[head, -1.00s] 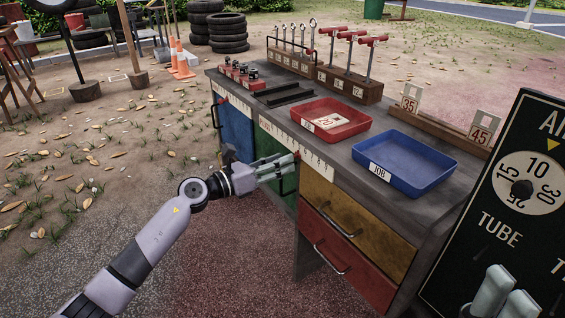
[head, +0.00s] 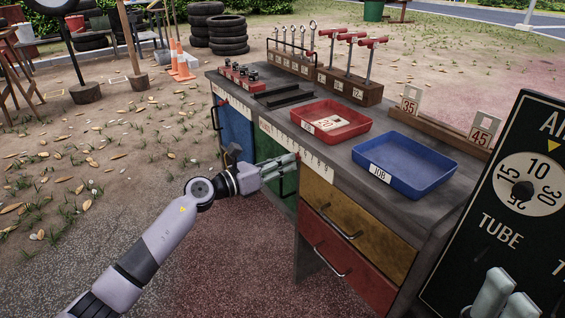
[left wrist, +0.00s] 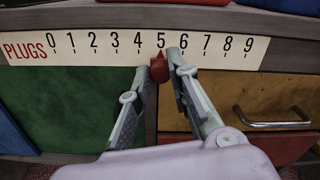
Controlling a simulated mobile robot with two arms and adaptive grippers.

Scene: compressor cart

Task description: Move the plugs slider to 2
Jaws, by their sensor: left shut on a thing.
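The plugs scale (left wrist: 28,50) is a white strip marked 0 to 9 along the bench front in the left wrist view. Its red slider (left wrist: 159,70) has its pointed tip just under the 5. My left gripper (head: 294,158) is at the bench front in the head view, and its two fingers stand on either side of the slider in the left wrist view, shut on it. The fingers hide part of the slider's sides. My right gripper (head: 506,284) shows only by its fingertips at the bottom right of the head view, away from the bench; its opening is unclear.
The bench top holds a red tray (head: 337,129), a blue tray (head: 425,178) and racks of tools at the back. Drawer handles (left wrist: 272,124) stick out below the scale on the right. A dark dial board (head: 520,225) stands at right.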

